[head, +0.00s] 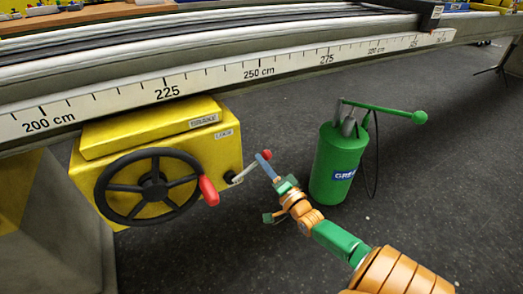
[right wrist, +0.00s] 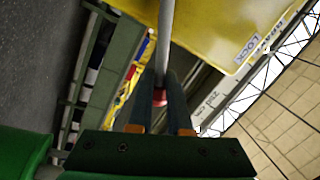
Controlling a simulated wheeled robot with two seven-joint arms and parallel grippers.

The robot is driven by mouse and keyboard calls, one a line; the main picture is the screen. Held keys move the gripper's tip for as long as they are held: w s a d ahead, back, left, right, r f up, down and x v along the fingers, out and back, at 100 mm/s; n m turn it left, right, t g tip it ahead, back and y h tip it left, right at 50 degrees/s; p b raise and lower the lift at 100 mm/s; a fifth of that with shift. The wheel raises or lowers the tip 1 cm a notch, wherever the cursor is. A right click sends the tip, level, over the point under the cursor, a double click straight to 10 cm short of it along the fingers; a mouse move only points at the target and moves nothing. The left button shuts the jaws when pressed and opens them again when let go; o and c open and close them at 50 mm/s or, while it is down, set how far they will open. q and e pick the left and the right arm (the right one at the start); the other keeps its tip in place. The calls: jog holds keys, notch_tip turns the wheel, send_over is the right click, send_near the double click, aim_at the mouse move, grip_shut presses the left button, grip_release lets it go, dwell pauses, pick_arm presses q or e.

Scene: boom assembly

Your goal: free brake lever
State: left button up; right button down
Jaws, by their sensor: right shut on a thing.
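The brake lever (head: 245,174) is a thin grey rod with a red ball knob (head: 267,154). It sticks out to the upper right from the side of the yellow brake box (head: 190,150). My right gripper (head: 261,160) reaches it from the lower right and is shut around its knob end. In the right wrist view, the rod (right wrist: 165,45) runs down between the two dark fingers (right wrist: 160,90), with the red knob (right wrist: 159,98) between them. The fingers partly hide the knob. My left gripper is not in view.
A black handwheel (head: 150,186) with a red handle (head: 208,190) is on the box front, left of the lever. A green grease pump (head: 338,165) with a long handle stands on the dark floor to the right. The boom with a centimetre scale (head: 250,74) passes above.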

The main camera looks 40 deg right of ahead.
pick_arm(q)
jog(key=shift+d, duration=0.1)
pick_arm(e)
jog(key=shift+d+r, duration=0.2)
jog(key=c, duration=1)
grip_release()
jog(key=shift+o, duration=0.9)
jog(key=shift+d+f, duration=0.1)
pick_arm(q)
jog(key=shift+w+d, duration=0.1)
pick_arm(e)
jog(key=shift+f, duration=0.1)
jog(key=shift+s, duration=0.1)
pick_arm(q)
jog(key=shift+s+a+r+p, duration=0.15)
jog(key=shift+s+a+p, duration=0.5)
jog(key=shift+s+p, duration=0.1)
pick_arm(e)
jog(key=v, duration=0.7)
